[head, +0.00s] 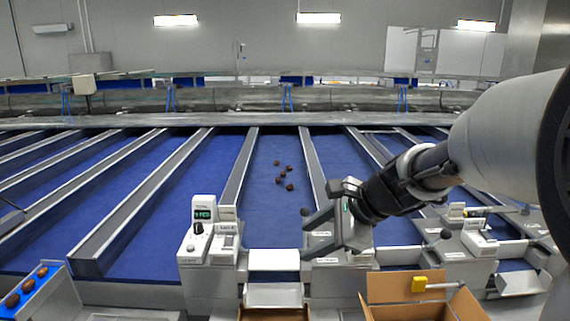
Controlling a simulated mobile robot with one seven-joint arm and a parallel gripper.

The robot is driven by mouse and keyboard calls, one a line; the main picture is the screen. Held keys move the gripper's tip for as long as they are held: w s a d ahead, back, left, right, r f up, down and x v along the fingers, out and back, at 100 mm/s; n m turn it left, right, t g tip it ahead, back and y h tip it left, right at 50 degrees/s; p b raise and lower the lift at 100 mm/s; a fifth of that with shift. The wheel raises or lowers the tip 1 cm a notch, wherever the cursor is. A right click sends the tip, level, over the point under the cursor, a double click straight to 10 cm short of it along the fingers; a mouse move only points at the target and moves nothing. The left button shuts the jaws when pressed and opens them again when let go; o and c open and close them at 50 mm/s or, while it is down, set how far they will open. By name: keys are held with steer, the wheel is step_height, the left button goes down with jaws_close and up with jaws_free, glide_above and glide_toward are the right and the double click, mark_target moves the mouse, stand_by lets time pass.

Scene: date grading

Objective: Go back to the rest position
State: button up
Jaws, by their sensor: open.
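My gripper (319,232) is at the end of my arm, which reaches in from the right. It is open, with nothing seen between its fingers. It is in front of the blue belt lane, near the lane's right divider and over the front control area. Several brown dates (284,177) lie loose on the middle blue belt (270,219), beyond and to the left of my gripper. They are apart from the gripper.
A control box (202,230) with a green display stands left of the gripper. An open cardboard box (395,287) is below it at front right. A blue tray (37,290) with dates is at lower left. Metal dividers (150,200) separate the lanes.

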steer(key=s+d+n+h, duration=0.3)
steer(key=s+n, duration=0.5)
steer(key=s, duration=0.2)
steer(key=s+d+r+n+h, duration=0.1)
steer(key=s+d+n+h, duration=0.2)
steer(key=s+n, duration=0.6)
steer(key=shift+s+d+r+n, duration=0.25)
steer(key=shift+s+d, duration=0.55)
steer(key=shift+s, duration=0.4)
